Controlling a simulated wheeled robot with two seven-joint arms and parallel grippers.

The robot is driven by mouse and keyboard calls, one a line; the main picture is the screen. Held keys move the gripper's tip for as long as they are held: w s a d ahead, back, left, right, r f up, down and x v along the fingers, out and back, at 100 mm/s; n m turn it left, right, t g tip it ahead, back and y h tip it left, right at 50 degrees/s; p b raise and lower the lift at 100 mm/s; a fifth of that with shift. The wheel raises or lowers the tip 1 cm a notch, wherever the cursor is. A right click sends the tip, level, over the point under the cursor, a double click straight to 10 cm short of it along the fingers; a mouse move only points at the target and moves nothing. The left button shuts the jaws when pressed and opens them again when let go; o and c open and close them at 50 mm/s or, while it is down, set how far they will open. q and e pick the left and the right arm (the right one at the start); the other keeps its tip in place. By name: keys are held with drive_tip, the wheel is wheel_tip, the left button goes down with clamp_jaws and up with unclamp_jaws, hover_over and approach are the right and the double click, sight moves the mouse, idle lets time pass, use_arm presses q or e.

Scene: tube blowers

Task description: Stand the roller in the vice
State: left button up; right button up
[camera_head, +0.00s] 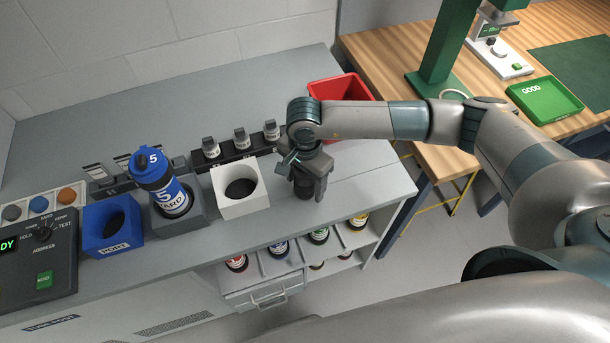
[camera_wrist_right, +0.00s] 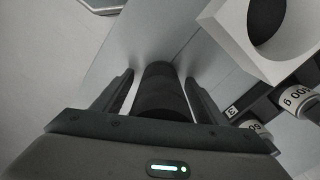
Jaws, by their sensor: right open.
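A plain black cylinder (camera_wrist_right: 160,92), which looks like the roller, lies between the fingers of my right gripper (camera_wrist_right: 158,98) in the right wrist view, with a gap on each side. In the head view my right gripper (camera_head: 305,178) points down over the bench, and the dark cylinder's lower end (camera_head: 303,193) shows under it. No part is plainly marked as a vice. The white block (camera_head: 240,205) with a round dark hole stands just left of the gripper; it also shows in the right wrist view (camera_wrist_right: 232,35). My left gripper is not in view.
A blue carrier (camera_head: 165,190) stands in a grey block, left of the white block. A blue PORT block (camera_head: 110,228) is farther left. Small labelled weights (camera_head: 240,138) stand in a black rack behind. A red bin (camera_head: 340,88) is behind my right arm. The bench's right end looks clear.

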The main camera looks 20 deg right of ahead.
drive_tip(key=c, duration=1.4)
drive_tip(key=shift+r, duration=0.1)
drive_tip(key=shift+r+b, duration=0.4)
drive_tip(key=shift+b, duration=0.05)
wheel_tip(320, 180, up, 3)
drive_tip(key=shift+s+d+r+b, duration=0.1)
drive_tip(key=shift+d+b, duration=0.05)
drive_tip(key=shift+b, duration=0.95)
drive_tip(key=shift+s+d+r+b, duration=0.75)
drive_tip(key=shift+s+d+r, duration=0.45)
drive_tip(key=shift+s, duration=0.2)
drive_tip(key=shift+s+d+r+b, duration=0.8)
drive_tip(key=shift+s+d+r, duration=0.3)
drive_tip(key=shift+s+d, duration=0.25)
drive_tip(key=shift+s+d+r+b, duration=0.75)
drive_tip(key=shift+s+d+r, duration=0.45)
drive_tip(key=shift+s, duration=0.2)
